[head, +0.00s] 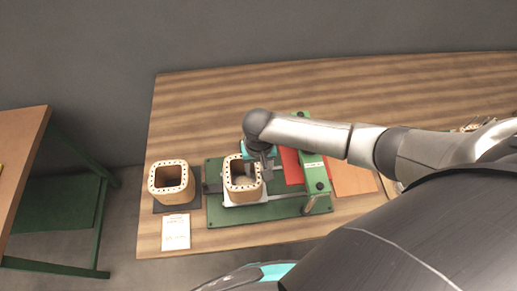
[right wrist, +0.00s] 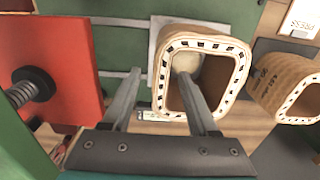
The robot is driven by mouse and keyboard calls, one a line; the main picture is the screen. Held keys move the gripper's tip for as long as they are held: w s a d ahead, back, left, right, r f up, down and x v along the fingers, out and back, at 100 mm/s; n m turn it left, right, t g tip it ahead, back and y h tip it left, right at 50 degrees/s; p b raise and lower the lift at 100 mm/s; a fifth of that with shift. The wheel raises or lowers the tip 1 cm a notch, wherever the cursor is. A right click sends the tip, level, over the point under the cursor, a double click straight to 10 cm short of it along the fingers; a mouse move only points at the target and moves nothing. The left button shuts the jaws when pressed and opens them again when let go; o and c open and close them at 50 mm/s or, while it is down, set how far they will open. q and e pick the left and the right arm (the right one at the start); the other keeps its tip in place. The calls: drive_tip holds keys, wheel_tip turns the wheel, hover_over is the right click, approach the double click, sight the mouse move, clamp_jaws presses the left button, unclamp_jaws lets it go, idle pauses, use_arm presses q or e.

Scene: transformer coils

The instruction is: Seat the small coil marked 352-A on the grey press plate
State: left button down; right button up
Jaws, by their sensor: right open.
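A tan coil with a rim of dark marks (head: 243,193) stands upright on the pale grey press plate (head: 229,203); I cannot read its marking. In the right wrist view this coil (right wrist: 240,65) is close, on the grey plate (right wrist: 158,28). My right gripper (head: 262,172) is open at the coil. In the wrist view one finger is left of the coil and the other reaches over its opening, with the coil's left wall between the fingers (right wrist: 160,95). I cannot tell whether they touch it. My left gripper is not in view.
A second coil (head: 182,194) stands on a dark mat (head: 161,208) to the left; its marking is partly visible in the wrist view (right wrist: 285,85). A white card (head: 176,232) lies in front. The green press frame (head: 316,172) and red block (right wrist: 60,70) flank the plate.

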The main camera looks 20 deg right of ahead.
wheel_tip(320, 180, up, 13)
drive_tip(key=p, duration=0.1)
drive_tip(key=shift+f, duration=0.1)
idle(0.9)
